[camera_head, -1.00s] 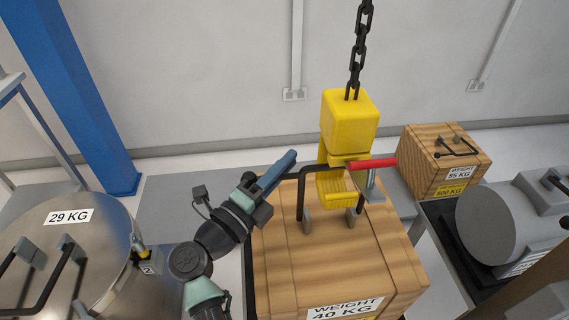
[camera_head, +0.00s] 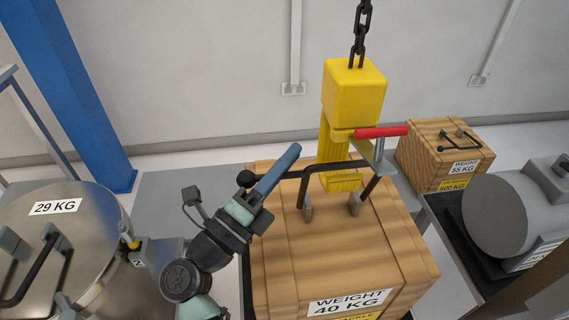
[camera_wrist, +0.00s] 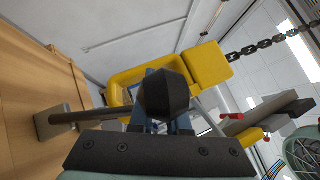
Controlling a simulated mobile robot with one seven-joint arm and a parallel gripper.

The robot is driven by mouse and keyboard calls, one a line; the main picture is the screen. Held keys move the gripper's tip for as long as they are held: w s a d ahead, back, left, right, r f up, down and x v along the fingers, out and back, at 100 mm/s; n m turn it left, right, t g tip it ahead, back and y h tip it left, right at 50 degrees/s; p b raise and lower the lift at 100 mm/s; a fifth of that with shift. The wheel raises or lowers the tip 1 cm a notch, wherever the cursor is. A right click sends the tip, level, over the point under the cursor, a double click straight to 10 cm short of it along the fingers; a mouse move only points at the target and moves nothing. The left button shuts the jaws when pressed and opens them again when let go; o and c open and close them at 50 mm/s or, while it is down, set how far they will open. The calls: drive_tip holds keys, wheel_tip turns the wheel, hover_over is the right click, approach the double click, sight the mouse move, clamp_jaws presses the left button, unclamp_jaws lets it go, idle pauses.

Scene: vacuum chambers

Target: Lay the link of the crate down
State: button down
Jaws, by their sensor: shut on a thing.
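The wooden 40 KG crate (camera_head: 340,255) stands in the middle, with its black bar link (camera_head: 312,178) standing up from two grey lugs on the lid. A black knob (camera_head: 245,178) sticks out at the link's left end. My gripper (camera_head: 282,168) is at this end with its blue fingers shut on the link; in the wrist view the dark knob (camera_wrist: 166,96) stands in front of the fingers. The yellow hook (camera_head: 340,182) overlaps the link's crossbar; I cannot tell whether they touch. The wrist view also shows the crate (camera_wrist: 38,90) at left.
The yellow hook block (camera_head: 354,92) hangs on a black chain, with a red handle (camera_head: 381,132) at its right. A 29 KG metal drum (camera_head: 75,260) stands left. A 55 KG crate (camera_head: 425,160) and a grey cylinder (camera_head: 497,215) stand right.

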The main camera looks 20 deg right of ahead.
drive_tip(key=s+a+f+m+g+h+b, duration=0.2)
drive_tip(key=s+f+m+g+h+b, duration=0.3)
drive_tip(key=b, duration=1.3)
drive_tip(key=shift+s+a+m+g+h, duration=0.3)
drive_tip(key=shift+s+m+g+h, duration=0.25)
drive_tip(key=shift+s+m, duration=1.9)
drive_tip(key=shift+w+f+m, duration=0.1)
drive_tip(key=shift+w+m, duration=0.35)
drive_tip(key=c, duration=0.9)
unclamp_jaws()
drive_tip(key=shift+s, duration=0.1)
drive_tip(key=shift+a, duration=0.1)
